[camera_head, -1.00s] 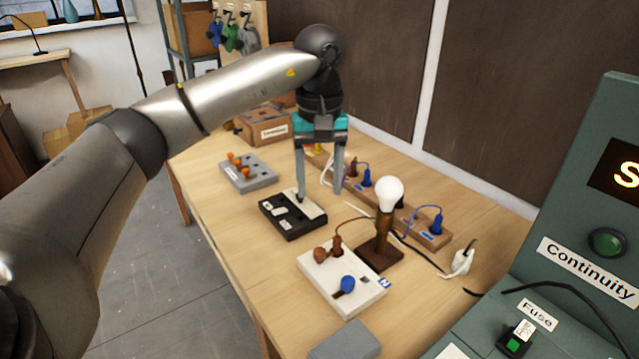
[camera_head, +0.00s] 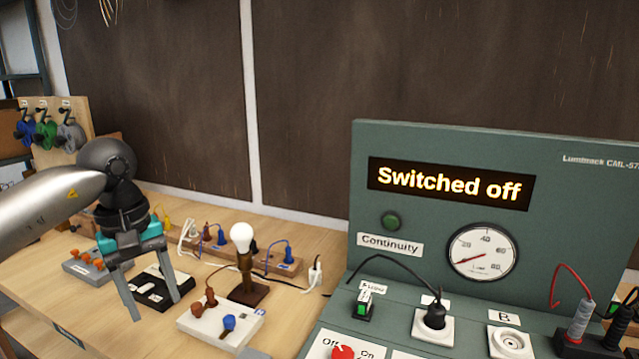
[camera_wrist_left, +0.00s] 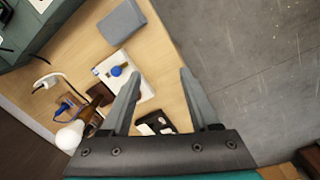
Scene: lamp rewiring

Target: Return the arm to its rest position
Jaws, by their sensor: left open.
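My left gripper (camera_head: 151,295) is open and empty, pointing down above the left part of the bench, near a black box (camera_head: 165,290) with white labels. In the left wrist view its two fingers (camera_wrist_left: 160,88) stand apart with nothing between them. My left arm (camera_head: 50,205) reaches in from the left edge of the head view. My right gripper is in neither view.
A lamp with a white bulb (camera_head: 242,237) stands right of the gripper, behind a white box (camera_head: 215,323) with a blue knob. A grey box (camera_head: 84,266) with orange knobs lies left. The green tester (camera_head: 440,215) reads "Switched off".

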